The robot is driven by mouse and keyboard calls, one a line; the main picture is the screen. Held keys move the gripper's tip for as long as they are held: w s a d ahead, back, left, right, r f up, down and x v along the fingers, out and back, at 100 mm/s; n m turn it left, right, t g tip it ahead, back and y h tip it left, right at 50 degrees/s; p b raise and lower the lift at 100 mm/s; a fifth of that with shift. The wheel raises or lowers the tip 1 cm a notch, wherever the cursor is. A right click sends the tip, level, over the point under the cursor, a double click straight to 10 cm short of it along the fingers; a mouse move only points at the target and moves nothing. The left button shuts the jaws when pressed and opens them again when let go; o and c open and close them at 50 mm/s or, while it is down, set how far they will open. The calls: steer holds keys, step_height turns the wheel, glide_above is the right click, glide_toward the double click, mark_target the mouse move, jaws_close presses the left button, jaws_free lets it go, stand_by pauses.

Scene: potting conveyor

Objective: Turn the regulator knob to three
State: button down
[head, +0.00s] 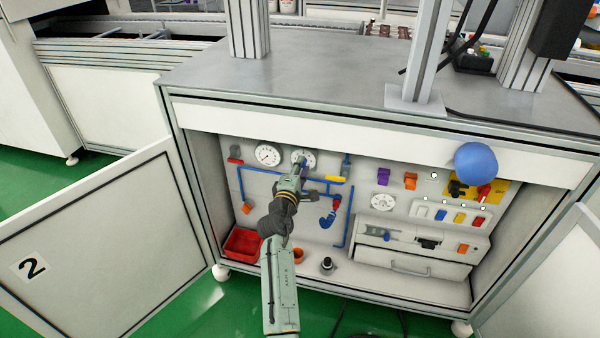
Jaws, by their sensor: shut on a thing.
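My gripper (298,170) reaches into the open cabinet, up against the back panel in front of the right-hand round gauge (309,156). It is shut on a small part there, which I take to be the regulator knob. The gripper hides most of this part, so its setting cannot be read. The arm also hides part of the blue pipe (262,172) behind it.
Another gauge (267,155) is to the left. A blue-and-red valve (328,219) and a white dial (383,202) are to the right. A red bin (243,243) stands on the cabinet floor. Open doors (95,240) flank the cabinet. A blue ball (475,162) shows at right.

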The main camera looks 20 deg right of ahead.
steer(key=shift+f+m+b, duration=0.1)
steer(key=shift+m+b, duration=3.2)
steer(key=shift+m, duration=1.5)
steer(key=c, duration=1.4)
jaws_free()
steer(key=shift+o, duration=0.2)
step_height(320, 180, up, 10)
